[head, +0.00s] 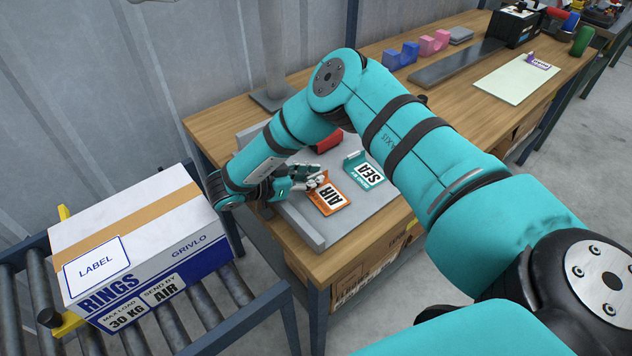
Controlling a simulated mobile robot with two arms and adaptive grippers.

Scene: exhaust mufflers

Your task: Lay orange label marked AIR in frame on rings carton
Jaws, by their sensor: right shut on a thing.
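The orange label marked AIR (325,206) rests on or just above a grey tray (310,232) on the wooden bench. My right gripper (315,182) is shut on its far edge; the arm partly hides the hold. A teal label marked SEA (366,173) lies to its right on the same tray. The white and blue rings carton (190,241) stands on the roller conveyor at the left. Its top has a tan tape strip and a blue-outlined frame (97,262) with the word LABEL, with nothing lying on it. My left gripper is not in view.
A red thing (328,141) lies at the tray's back, partly behind my arm. The bench (215,126) also bears blue (401,55) and pink (434,42) holders and a pale green sheet (515,80). A gap separates the bench from the conveyor (262,302).

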